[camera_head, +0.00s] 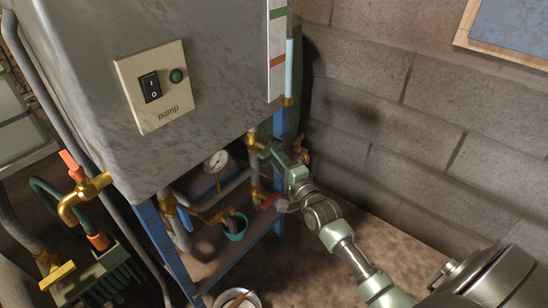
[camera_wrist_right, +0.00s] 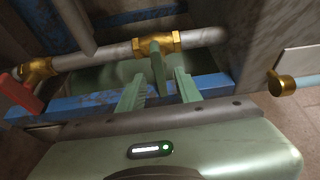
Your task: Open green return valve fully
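The green return valve shows in the right wrist view as a brass body (camera_wrist_right: 172,41) on a grey pipe, with a short green lever (camera_wrist_right: 157,68). The lever points away from the pipe, roughly across it, toward my gripper. My right gripper (camera_wrist_right: 159,82) is open, one green finger on each side of the lever, with visible gaps between. In the head view my right gripper (camera_head: 285,158) is at the pipework under the grey tank's right corner; the green lever cannot be made out there. My left gripper is not in view.
A red-handled valve (camera_head: 270,201) sits below my right gripper; its handle (camera_wrist_right: 18,92) is left in the wrist view. A gauge (camera_head: 217,161), blue frame (camera_head: 162,243) and grey tank (camera_head: 215,60) are close by. A block wall (camera_head: 400,130) stands to the right.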

